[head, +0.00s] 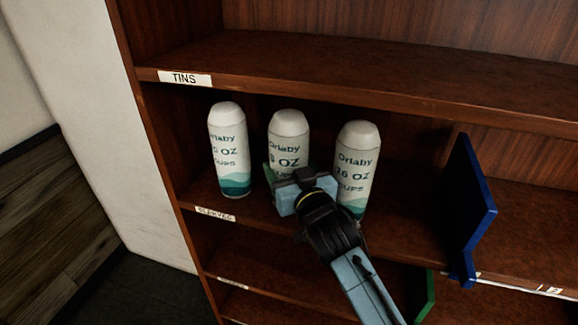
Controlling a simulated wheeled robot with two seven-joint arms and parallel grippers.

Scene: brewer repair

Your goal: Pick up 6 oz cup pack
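Three white cup packs with domed tops and teal wave bands stand upright in a row on the shelf. The left pack (228,150) reads "OZ cups", its number partly turned from view. The middle pack (289,140) has a number before "OZ" that may be 6 or 8. The right pack (357,160) seems to read "16 OZ". My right gripper (298,180), reaching in from the lower right, is in front of the lower part of the middle pack and hides its base. My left gripper is not in view.
The packs' shelf (420,225) has free room right of the right pack, up to a blue upright panel (470,210). The shelf above, labelled "TINS" (185,78), limits height. A green panel (425,298) shows lower right. A white wall stands left.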

